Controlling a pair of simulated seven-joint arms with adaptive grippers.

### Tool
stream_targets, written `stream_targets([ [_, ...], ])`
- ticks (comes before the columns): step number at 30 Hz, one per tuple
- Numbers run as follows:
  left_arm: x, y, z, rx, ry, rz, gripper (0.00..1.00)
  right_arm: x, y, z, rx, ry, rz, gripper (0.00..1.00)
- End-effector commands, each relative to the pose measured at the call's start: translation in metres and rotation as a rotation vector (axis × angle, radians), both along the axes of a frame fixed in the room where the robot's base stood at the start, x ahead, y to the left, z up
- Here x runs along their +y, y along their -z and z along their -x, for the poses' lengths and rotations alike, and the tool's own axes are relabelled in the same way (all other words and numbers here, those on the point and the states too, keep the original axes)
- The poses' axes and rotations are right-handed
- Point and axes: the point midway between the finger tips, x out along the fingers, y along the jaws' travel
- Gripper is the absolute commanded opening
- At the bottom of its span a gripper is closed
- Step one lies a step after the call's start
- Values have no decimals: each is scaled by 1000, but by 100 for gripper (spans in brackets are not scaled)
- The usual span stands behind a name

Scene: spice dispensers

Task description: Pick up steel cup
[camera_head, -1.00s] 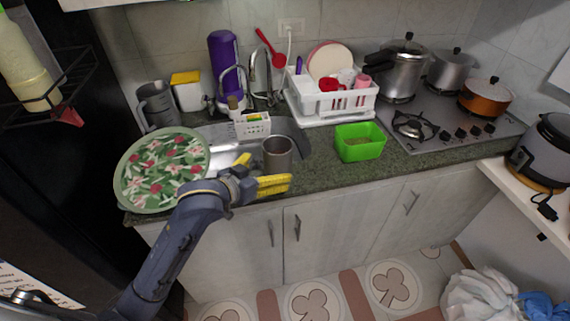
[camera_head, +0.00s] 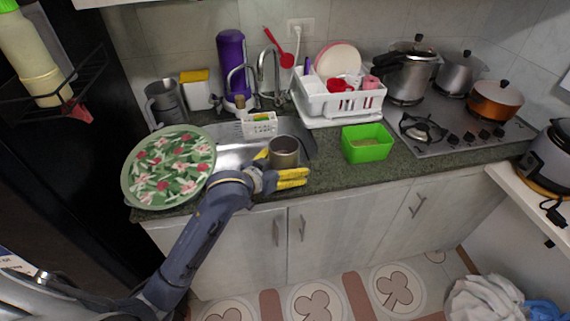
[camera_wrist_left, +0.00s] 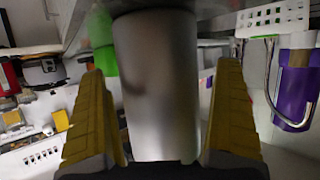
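The steel cup (camera_head: 284,153) stands on the counter at the front edge of the sink. My left gripper (camera_head: 282,168) is at the cup from the front left, with one yellow finger in front of it and the other partly hidden behind it. In the left wrist view the cup (camera_wrist_left: 157,90) fills the middle, between the two yellow fingers of the gripper (camera_wrist_left: 163,85). The fingers are spread, and a gap shows between the cup and the right finger. My right gripper is not in view.
A green floral plate (camera_head: 170,168) lies left of my gripper. A green container (camera_head: 367,145) stands to the right, with bare counter between. A small white basket (camera_head: 259,125) sits behind the cup at the sink (camera_head: 232,157). A white dish rack (camera_head: 340,103) stands farther back.

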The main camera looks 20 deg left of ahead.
Motion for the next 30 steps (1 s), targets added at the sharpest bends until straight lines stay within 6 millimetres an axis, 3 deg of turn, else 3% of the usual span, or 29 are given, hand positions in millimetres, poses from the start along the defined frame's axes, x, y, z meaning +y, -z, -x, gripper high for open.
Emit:
stream_targets([
  [2,0,0,0,0,0,0,91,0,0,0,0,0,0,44],
  [19,0,0,0,0,0,-1,24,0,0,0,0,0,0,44],
  [30,0,-2,0,-3,1,1,22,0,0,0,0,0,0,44],
])
